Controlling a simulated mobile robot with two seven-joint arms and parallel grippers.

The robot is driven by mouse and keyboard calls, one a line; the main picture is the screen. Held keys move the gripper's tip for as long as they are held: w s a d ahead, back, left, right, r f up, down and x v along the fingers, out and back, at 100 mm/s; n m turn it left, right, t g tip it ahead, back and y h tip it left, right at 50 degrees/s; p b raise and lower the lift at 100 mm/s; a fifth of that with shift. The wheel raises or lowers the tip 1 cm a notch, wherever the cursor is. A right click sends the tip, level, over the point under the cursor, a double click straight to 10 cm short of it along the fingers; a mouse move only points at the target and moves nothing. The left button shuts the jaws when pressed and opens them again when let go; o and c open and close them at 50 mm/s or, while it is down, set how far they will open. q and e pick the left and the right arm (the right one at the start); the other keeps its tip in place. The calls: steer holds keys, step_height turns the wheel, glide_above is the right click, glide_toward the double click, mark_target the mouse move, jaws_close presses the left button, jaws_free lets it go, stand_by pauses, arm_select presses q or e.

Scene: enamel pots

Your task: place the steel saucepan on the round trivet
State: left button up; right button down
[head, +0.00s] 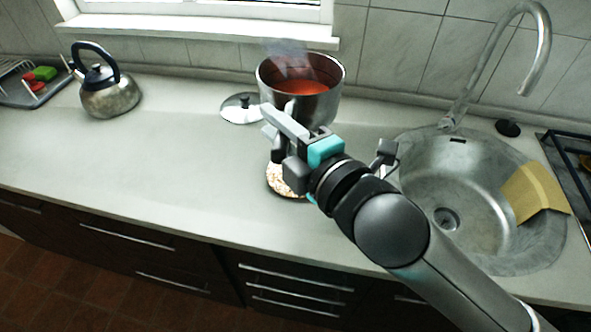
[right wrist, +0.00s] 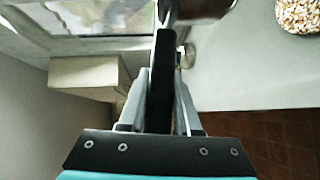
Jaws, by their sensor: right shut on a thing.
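The steel saucepan (head: 325,105) holds red soup and steams at the back of the counter, below the window. My right gripper (head: 274,132) is on its near side, shut on the pan's dark handle (right wrist: 160,85), which stands between the fingers in the right wrist view. A bit of the pan (right wrist: 196,8) shows at the top there. I cannot tell whether the pan touches the counter. The round pebbled trivet (head: 284,184) lies nearer the front, partly hidden by my gripper; it also shows in the right wrist view (right wrist: 298,15). My left gripper is out of view.
A lid (head: 238,113) lies just left of the pan. A kettle (head: 110,98) and a dish rack (head: 20,90) stand far left. The sink (head: 470,190), with a tap (head: 465,100) and a yellow cloth (head: 537,190), is on the right. The left middle counter is clear.

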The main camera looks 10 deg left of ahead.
step_height(320, 180, down, 19)
steer(key=b, duration=0.6)
steer(key=shift+a+f, duration=0.15)
steer(key=shift+a, duration=0.05)
steer(key=c, duration=1)
jaws_free()
steer(key=shift+s+f, duration=0.1)
steer(key=shift+f, duration=0.25)
steer(key=shift+c, duration=0.2)
steer(key=o, duration=0.4)
steer(key=shift+d+r, duration=0.1)
steer(key=v, duration=1.2)
steer(key=shift+p, duration=0.3)
